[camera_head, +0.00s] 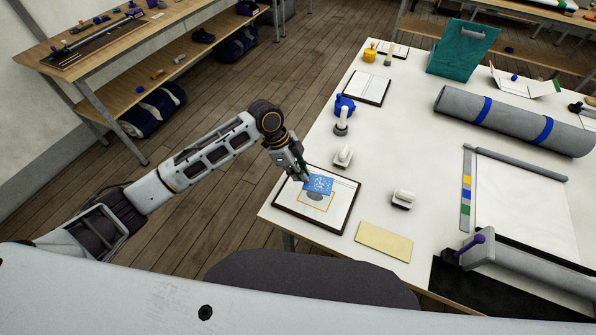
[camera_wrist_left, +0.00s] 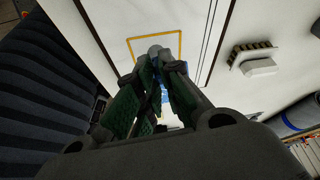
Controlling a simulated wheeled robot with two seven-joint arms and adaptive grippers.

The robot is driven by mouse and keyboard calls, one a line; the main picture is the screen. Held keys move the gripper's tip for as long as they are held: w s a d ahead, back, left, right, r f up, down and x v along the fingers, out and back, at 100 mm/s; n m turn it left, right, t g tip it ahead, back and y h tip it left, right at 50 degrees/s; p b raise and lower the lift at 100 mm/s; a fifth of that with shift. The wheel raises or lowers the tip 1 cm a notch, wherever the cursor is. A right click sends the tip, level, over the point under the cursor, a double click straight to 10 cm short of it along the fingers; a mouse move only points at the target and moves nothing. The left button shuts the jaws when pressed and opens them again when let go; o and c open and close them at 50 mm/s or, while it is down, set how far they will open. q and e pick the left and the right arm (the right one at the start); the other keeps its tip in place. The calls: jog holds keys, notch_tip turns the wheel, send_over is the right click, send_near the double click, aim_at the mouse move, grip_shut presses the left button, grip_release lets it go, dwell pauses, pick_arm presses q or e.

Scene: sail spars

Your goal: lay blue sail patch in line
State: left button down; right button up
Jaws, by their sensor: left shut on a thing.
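The blue sail patch (camera_head: 319,184) has a pale pattern and hangs at the tips of my left gripper (camera_head: 303,174), which is shut on it. The patch is over a dark-framed white board (camera_head: 342,211) at the table's near left corner. It overlaps the upper part of a yellow outline (camera_head: 328,209) with a grey shape inside. I cannot tell whether the patch touches the board. In the left wrist view the green-padded fingers hide most of the patch, and the yellow outline (camera_wrist_left: 181,45) shows beyond them. My right gripper is not in view.
White-topped blocks (camera_head: 403,198) (camera_head: 343,156) stand right of and behind the board. A yellow sheet (camera_head: 384,241) lies at the front edge. A grey roll with blue bands (camera_head: 510,120) lies farther back. Bare table shows between them.

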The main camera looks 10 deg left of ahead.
pick_arm(q)
jog(key=shift+w+m+g, duration=0.1)
jog(key=shift+m+g, duration=0.3)
jog(key=shift+m, duration=0.6)
jog(key=shift+p, duration=0.4)
jog(key=shift+f+b, duration=0.6)
jog(key=shift+f, duration=1.25)
jog(key=shift+p, duration=0.7)
jog(key=shift+f+b, duration=0.35)
jog(key=shift+f, duration=0.75)
